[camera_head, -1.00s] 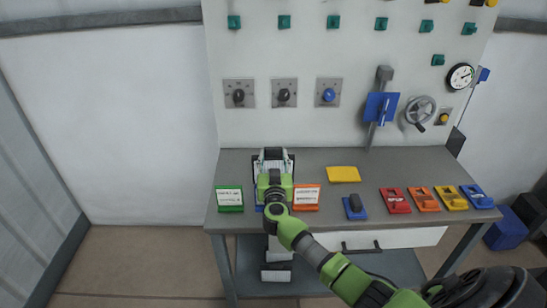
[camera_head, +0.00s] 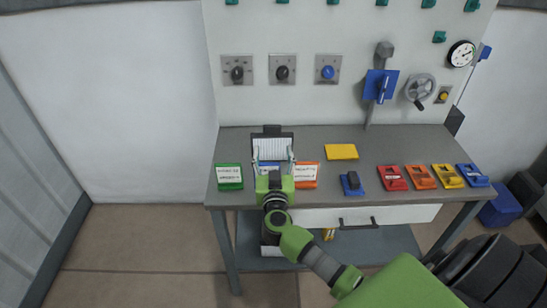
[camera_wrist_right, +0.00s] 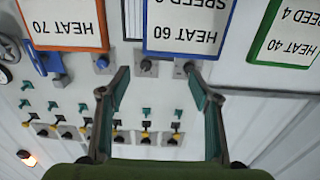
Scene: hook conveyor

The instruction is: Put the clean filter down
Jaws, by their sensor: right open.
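A white ribbed panel, which looks like the clean filter (camera_head: 268,146), rests in or against a dark frame (camera_head: 272,130) at the back left of the grey bench. Its lower part is hidden by my gripper. My right gripper (camera_head: 273,160) is open just in front of it, with one finger to each side and nothing seen between them. In the right wrist view my gripper (camera_wrist_right: 160,82) also shows open and empty, and the filter does not appear there. My left gripper is not in view.
A green card stand (camera_head: 229,176) and an orange one (camera_head: 306,174) flank my gripper; a blue one (camera_wrist_right: 188,26) is between them. A yellow plate (camera_head: 341,152), a blue block (camera_head: 352,184) and several coloured holders (camera_head: 421,177) lie to the right. The grey bench (camera_head: 400,145) has free room at the back.

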